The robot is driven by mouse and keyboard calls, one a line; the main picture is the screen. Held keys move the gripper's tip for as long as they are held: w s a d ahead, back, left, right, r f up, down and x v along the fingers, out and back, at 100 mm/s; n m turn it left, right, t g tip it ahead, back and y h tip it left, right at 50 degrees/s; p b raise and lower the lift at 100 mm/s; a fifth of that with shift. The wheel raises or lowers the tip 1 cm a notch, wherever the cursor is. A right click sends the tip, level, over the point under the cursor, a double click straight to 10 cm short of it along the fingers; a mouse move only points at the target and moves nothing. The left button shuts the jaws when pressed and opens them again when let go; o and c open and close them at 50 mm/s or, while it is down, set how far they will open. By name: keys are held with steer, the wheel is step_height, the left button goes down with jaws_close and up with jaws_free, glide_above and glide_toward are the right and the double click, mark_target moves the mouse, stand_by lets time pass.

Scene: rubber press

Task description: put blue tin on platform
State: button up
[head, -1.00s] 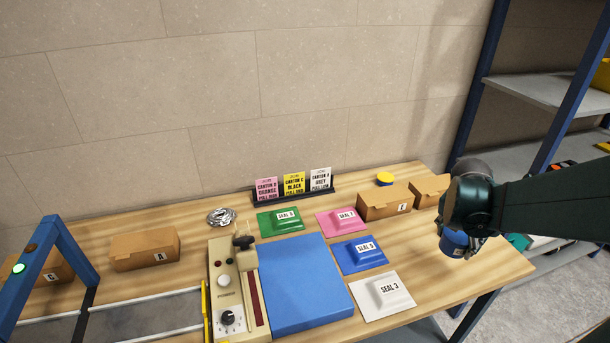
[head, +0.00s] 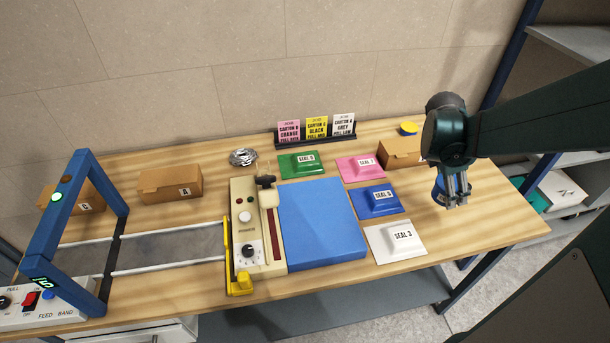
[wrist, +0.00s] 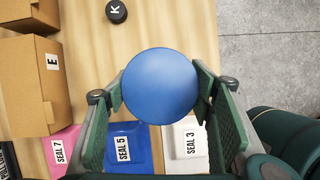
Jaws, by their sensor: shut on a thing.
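My gripper (head: 455,197) is shut on a blue tin (wrist: 160,85). In the wrist view its round blue face fills the space between the two green-padded fingers. In the head view the tin (head: 438,190) is mostly hidden behind the fingers. They hang over the right part of the bench, right of the blue and white seals. The likely platform is a flat blue square slab (head: 318,225) on the bench, left of the seals. Nothing lies on it.
White seal 3 (head: 393,243), blue seal 5 (head: 374,202), pink seal 7 (head: 358,168) and a green seal (head: 302,164) border the slab. Carton E (head: 398,153) and a yellow-topped tin (head: 408,128) stand behind my gripper. A beige control unit (head: 247,230) adjoins the slab's left side.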

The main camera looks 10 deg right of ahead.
steer(key=w+a+r+m+y+p, duration=0.2)
steer(key=a+m+y+p, duration=0.1)
steer(key=a+m, duration=1.3)
steer(key=w+a+r+m+y+p, duration=0.2)
steer(key=a+m+y, duration=0.4)
steer(key=a+m, duration=1)
steer(key=shift+a+r+m+p, duration=0.4)
steer(key=shift+a+r+p, duration=0.35)
steer(key=shift+a, duration=3.65)
steer(key=shift+w+f, duration=0.1)
steer(key=shift+f, duration=2.85)
steer(key=shift+f+b, duration=0.35)
steer(key=shift+f, duration=1.75)
steer(key=shift+f, duration=0.1)
